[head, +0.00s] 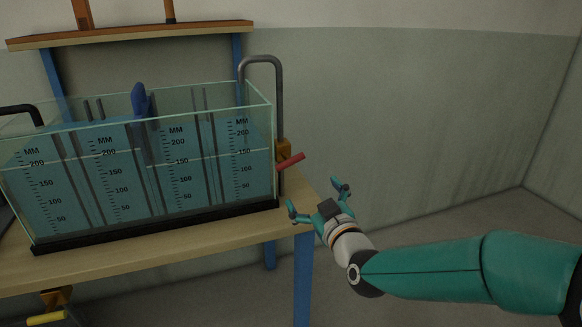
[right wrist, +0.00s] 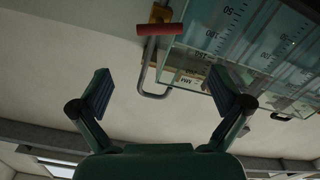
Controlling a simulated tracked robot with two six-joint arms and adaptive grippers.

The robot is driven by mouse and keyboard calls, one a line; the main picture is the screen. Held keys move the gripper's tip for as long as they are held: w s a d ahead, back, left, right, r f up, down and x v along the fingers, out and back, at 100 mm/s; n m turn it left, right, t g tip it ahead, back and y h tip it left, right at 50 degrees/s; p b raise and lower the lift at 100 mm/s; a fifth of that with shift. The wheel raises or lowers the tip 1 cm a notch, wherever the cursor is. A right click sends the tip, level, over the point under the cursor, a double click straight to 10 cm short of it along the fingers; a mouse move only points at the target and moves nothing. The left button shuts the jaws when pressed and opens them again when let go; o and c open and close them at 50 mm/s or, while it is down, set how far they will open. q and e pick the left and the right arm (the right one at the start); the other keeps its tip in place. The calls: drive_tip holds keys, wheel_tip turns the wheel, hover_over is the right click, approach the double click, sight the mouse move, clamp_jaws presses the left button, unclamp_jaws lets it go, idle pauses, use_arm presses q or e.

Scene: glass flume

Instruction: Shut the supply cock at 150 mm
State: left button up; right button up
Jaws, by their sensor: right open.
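The supply cock (head: 283,150) is a brass body on the grey bent pipe at the tank's right end. Its red lever (head: 291,160) points out to the right, tilted slightly up, across the pipe. In the right wrist view the red lever (right wrist: 160,29) lies at the top, beyond the fingers. My right gripper (head: 316,196) is open and empty, below and right of the lever, apart from it. The glass tank (head: 140,175) holds teal water, with a pale line near 150 on the rightmost scale; I cannot tell the exact level. My left gripper is out of view.
A blue plate (head: 140,101) stands up in the tank. The grey pipe (head: 263,59) arches over the tank's right end. The wooden table (head: 170,245) ends just left of my gripper. A yellow-handled cock (head: 47,318) hangs below it.

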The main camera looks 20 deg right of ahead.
sight(291, 164)
drive_tip(key=w, duration=0.5)
drive_tip(key=w+p, duration=0.1)
drive_tip(key=w, duration=0.9)
drive_tip(key=shift+a+p, duration=0.25)
drive_tip(key=shift+p, duration=0.15)
drive_tip(key=c, duration=1)
drive_tip(key=m+b, duration=0.1)
drive_tip(key=b, duration=0.1)
drive_tip(key=m+b, duration=0.2)
drive_tip(key=b, duration=0.1)
drive_tip(key=shift+f, duration=0.25)
drive_tip(key=shift+r+m, duration=0.2)
drive_tip(key=shift+m, duration=0.4)
